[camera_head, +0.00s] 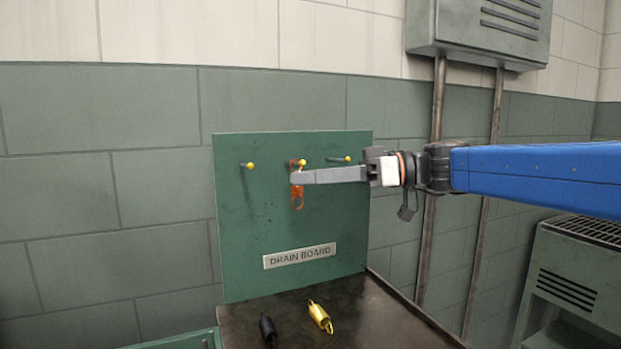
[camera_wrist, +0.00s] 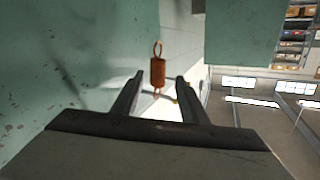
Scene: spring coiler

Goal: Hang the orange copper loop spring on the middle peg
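The orange copper loop spring (camera_head: 297,197) hangs upright at the middle peg (camera_head: 302,162) of the green board. Its top loop is close to the yellow peg tip; my gripper partly hides it, and I cannot tell surely whether the loop is around the peg. My gripper (camera_head: 296,177) reaches in from the right, its tips over the spring's upper part. In the wrist view, the spring (camera_wrist: 157,73) shows between the two finger tips (camera_wrist: 160,77), with a gap on each side. The fingers stand apart and do not appear to touch it.
The left peg (camera_head: 249,166) and right peg (camera_head: 345,159) look empty. A black spring (camera_head: 268,330) and a yellow spring (camera_head: 320,317) lie on the dark bench (camera_head: 375,320) below the board, which bears a "DRAIN BOARD" label (camera_head: 299,256). Pipes (camera_head: 432,230) run down the wall behind my arm.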

